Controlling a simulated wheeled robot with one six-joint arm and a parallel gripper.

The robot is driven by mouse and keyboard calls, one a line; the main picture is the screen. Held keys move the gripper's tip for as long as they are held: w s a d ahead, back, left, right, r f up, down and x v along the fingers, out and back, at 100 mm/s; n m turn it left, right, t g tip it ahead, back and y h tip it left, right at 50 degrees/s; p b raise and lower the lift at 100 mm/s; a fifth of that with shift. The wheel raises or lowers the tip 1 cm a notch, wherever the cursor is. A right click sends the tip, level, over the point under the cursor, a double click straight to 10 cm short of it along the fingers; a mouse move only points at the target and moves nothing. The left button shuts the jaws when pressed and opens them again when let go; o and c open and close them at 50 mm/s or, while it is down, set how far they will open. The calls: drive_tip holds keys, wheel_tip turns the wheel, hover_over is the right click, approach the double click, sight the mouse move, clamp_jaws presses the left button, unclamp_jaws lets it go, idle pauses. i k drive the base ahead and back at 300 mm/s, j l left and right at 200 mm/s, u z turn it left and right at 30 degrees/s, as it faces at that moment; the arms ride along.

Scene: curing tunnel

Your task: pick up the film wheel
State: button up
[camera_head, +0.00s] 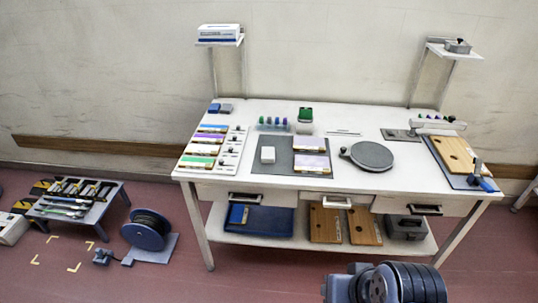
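No wheel is labelled. A blue-flanged reel (147,230) with a dark winding stands upright on a grey base plate on the floor, left of the workbench, and looks most like the film wheel. A flat round grey disc (370,156) with a small knob at its left lies on the bench top, so I cannot be certain which is meant. Dark, ribbed round parts at the bottom edge, right of centre, look like my arm. My gripper's fingers do not show. Nothing touches the reel or the disc.
The white workbench (290,184) holds coloured strips, a dark mat and wooden boards, with drawers and a loaded lower shelf. A low grey table (85,214) with tools stands left of the reel. A small grey device (102,257) sits near the reel.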

sight(305, 115)
drive_tip(key=i+u, duration=0.25)
drive_tip(key=i, duration=0.65)
drive_tip(key=i+l+u, duration=0.2)
drive_tip(key=i, duration=0.7)
drive_tip(key=j, duration=0.1)
